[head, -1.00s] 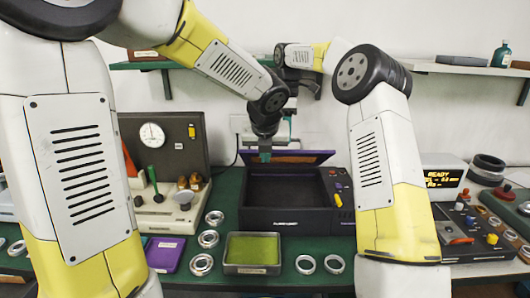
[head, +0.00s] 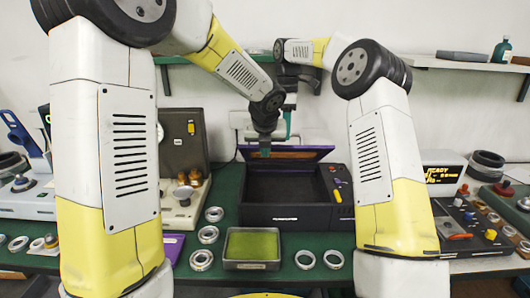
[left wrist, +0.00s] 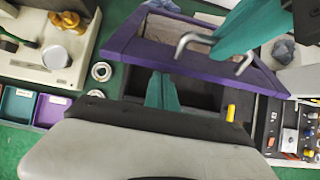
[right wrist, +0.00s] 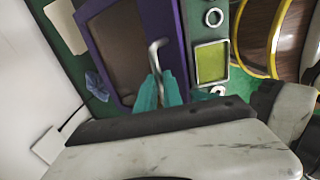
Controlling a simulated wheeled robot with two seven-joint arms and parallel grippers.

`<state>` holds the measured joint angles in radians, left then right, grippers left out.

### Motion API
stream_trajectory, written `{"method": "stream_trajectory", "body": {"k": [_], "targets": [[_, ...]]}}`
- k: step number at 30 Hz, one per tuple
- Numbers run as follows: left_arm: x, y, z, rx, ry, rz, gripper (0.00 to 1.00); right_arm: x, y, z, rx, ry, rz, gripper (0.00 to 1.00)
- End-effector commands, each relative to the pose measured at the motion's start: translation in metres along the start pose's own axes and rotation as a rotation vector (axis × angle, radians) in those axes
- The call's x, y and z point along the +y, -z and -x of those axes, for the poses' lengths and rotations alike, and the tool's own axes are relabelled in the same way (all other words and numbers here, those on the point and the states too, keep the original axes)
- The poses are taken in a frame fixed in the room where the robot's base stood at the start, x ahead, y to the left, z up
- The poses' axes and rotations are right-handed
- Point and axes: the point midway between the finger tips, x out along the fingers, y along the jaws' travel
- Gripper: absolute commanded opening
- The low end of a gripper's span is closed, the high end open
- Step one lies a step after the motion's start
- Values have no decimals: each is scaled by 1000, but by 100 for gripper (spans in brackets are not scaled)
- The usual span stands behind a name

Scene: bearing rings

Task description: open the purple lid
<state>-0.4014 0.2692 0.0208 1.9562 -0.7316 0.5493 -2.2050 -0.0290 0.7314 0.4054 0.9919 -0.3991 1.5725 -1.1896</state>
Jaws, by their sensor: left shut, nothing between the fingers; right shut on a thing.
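The purple lid (head: 316,153) stands tilted up at the back of the dark box (head: 285,214), whose inside is open to view. The lid and its bent metal handle (left wrist: 195,38) show in the left wrist view. My right gripper (head: 288,122) is behind the lid, its teal fingers shut on the handle; this grip also shows in the right wrist view (right wrist: 158,88). My left gripper (head: 265,152) is shut and empty at the lid's near side, above the box opening.
A green-filled tray (head: 251,266) and several metal rings (head: 201,259) lie in front of the box. A beige device (head: 182,207) stands left. A control panel (head: 470,228) and a display (head: 441,178) stand right. A shelf (head: 465,68) hangs above.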

Motion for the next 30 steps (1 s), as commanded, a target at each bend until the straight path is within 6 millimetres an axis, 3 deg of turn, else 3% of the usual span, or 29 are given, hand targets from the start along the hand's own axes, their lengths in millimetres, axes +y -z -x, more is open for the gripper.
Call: {"method": "stream_trajectory", "body": {"k": [8,15,16,18,25,30], "targets": [[0,-18,6,-3,1,3,0,3,-3,-4,-5,-1,-3,0],[0,-22,7,-11,3,1,0,0,-2,-5,-5,10,-1,0],[0,-22,8,-12,3,2,0,-1,-2,-5,-5,11,0,17],[1,-22,8,-12,3,2,0,-1,-2,-5,-5,12,0,30],[1,-22,8,-13,3,2,0,-1,0,-2,-3,11,1,32],[1,-22,7,-11,2,2,0,-1,1,22,-1,5,2,32]]}}
